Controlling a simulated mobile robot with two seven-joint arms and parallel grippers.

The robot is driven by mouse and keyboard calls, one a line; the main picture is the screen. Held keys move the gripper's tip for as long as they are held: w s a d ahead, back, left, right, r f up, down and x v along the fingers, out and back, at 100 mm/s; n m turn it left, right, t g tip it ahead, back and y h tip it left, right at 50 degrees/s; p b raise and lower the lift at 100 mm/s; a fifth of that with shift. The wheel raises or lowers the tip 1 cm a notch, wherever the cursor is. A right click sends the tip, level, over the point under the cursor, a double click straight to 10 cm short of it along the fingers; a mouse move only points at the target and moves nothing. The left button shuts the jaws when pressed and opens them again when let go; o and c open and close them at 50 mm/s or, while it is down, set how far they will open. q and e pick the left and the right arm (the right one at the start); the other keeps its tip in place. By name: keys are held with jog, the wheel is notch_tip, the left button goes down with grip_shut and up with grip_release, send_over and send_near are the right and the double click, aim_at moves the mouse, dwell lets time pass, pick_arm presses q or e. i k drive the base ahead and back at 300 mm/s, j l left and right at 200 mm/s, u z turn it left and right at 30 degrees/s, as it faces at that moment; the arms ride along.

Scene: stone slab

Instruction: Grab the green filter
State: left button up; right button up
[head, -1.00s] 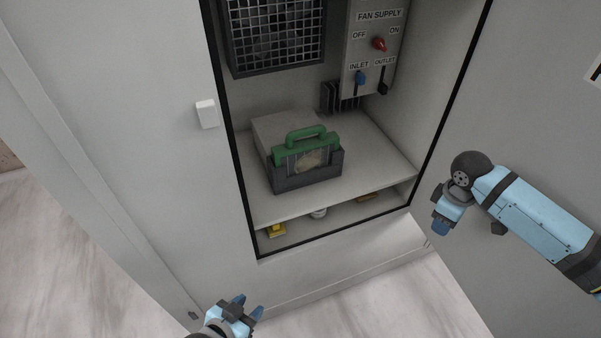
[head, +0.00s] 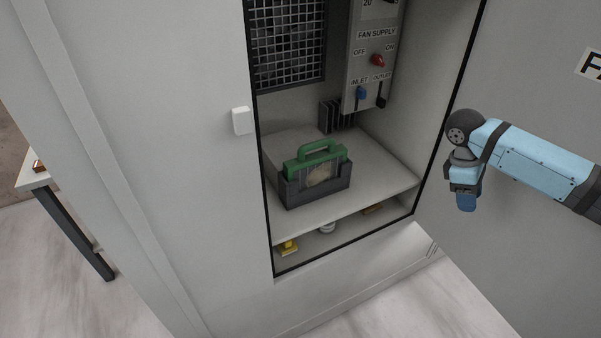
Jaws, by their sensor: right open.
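The green filter (head: 327,155) has a green top with an arched handle and a dirty pale panel below. It stands upright in a dark grey holder (head: 301,193) on the cabinet shelf (head: 377,186). The holder hides its lower part. My right gripper (head: 466,200) is at the right, outside the cabinet opening and apart from the filter. It points down, is open, and holds nothing that I can see. My left gripper is out of view.
A fan supply panel (head: 372,60) with a red knob and levers hangs above the shelf. A mesh grille (head: 290,45) is at the back. A yellow item (head: 288,248) and other small things lie below the shelf. The dark-edged opening is unobstructed. A table (head: 40,178) stands far left.

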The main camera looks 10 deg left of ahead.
aim_at(314, 168)
jog(key=i+l+u, duration=0.2)
jog(key=l+u, duration=0.25)
jog(key=i+l+u, duration=0.1)
jog(key=l+u, duration=0.3)
jog(key=i+l+u, duration=0.1)
jog(key=l+u, duration=0.75)
jog(key=k+l+u, duration=0.1)
jog(key=l+u, duration=0.35)
